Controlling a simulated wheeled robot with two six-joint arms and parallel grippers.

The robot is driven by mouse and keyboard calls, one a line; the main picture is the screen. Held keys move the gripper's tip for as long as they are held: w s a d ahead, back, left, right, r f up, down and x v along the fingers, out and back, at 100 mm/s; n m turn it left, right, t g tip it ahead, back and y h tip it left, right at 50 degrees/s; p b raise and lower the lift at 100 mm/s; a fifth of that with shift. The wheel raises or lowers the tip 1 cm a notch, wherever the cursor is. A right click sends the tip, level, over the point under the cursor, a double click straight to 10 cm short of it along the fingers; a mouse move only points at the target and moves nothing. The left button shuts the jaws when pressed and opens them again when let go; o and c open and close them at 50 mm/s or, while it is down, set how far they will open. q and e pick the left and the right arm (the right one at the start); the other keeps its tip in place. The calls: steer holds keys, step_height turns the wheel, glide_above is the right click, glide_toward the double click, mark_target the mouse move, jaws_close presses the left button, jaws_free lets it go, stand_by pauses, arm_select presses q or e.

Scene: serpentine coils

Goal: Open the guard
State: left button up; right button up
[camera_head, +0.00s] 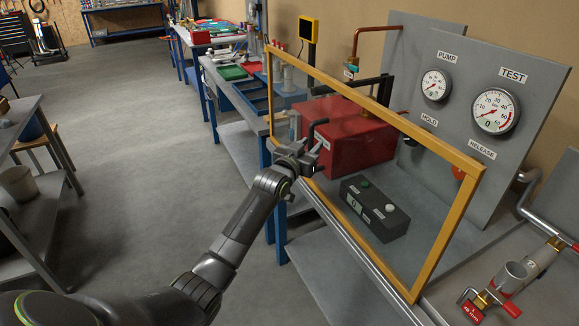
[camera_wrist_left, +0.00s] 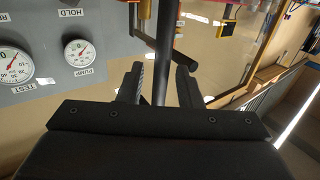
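The guard is a clear panel in a yellow frame (camera_head: 440,262), standing upright in front of the test bench. A dark bar handle (camera_head: 313,131) is on its face, toward the left end. My left gripper (camera_head: 306,152) is at the handle, on the outer side of the panel. In the left wrist view its two fingers (camera_wrist_left: 160,88) stand apart, and a dark bar (camera_wrist_left: 164,45), apparently the handle, runs between them. Gaps show on both sides of the bar. Whether the bar lies fully between the fingertips in depth is hard to tell. My right gripper is not in view.
Behind the panel are a red tank (camera_head: 345,140) and a dark control box (camera_head: 375,208). A grey gauge board (camera_head: 462,140) stands behind. A pipe with a red-tagged valve (camera_head: 482,300) is at the lower right. Open floor (camera_head: 130,180) lies left of the bench.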

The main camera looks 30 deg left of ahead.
arm_select(q)
steer(key=s+a+b, duration=0.1)
steer(key=s+b, duration=0.2)
steer(key=s, duration=1.3)
steer(key=shift+s, duration=0.15)
steer(key=shift+a, duration=0.1)
